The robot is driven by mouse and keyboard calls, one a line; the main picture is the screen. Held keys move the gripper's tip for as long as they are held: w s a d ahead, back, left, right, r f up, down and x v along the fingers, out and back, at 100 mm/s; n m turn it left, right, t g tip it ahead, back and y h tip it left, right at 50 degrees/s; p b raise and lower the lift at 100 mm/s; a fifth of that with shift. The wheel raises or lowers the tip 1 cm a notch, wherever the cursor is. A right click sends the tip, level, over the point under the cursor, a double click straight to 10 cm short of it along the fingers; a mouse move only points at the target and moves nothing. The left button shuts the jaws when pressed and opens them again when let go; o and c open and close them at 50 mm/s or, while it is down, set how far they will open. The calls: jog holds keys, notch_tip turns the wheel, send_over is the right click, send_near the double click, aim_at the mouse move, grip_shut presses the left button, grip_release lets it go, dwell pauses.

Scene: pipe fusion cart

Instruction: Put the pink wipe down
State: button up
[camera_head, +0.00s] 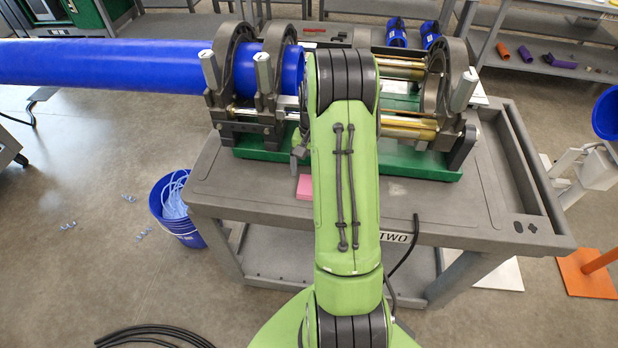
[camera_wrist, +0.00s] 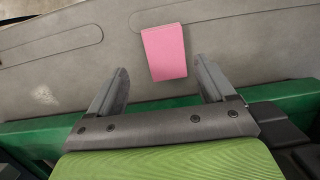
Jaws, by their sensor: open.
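The pink wipe (camera_wrist: 164,52) lies flat on the grey top of the cart (camera_wrist: 230,35) in the wrist view. In the head view the wipe (camera_head: 304,187) shows as a small pink patch on the cart top (camera_head: 250,190), partly hidden behind my green arm. My gripper (camera_wrist: 163,82) is open in the wrist view, its two fingers spread apart. The wipe lies beyond the fingertips and toward the gap between them, and neither finger is seen holding it. In the head view my arm mostly hides the gripper.
The fusion machine with its green base (camera_head: 420,165) and dark clamps stands at the back of the cart. A long blue pipe (camera_head: 120,66) runs left from the clamps. A blue bucket (camera_head: 178,212) stands on the floor left of the cart. The cart's front right top is clear.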

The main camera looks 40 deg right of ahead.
jog(key=w+a+r+n+t+h+p, duration=0.1)
jog(key=a+r, duration=0.2)
jog(key=r, duration=0.4)
jog(key=a+r+n, duration=0.1)
jog(key=a+r, duration=0.2)
jog(key=r, duration=0.4)
jog(key=s+a+r+n+t+h, duration=0.1)
jog(key=s+a+r+n+t, duration=0.2)
jog(key=a+r, duration=0.5)
jog(key=s+a+n+t, duration=0.2)
jog(key=s+a+n, duration=0.3)
jog(key=s+a, duration=0.5)
jog(key=s, duration=0.3)
jog(key=shift+s+a+n+t, duration=0.15)
jog(key=shift+s+n+t, duration=0.15)
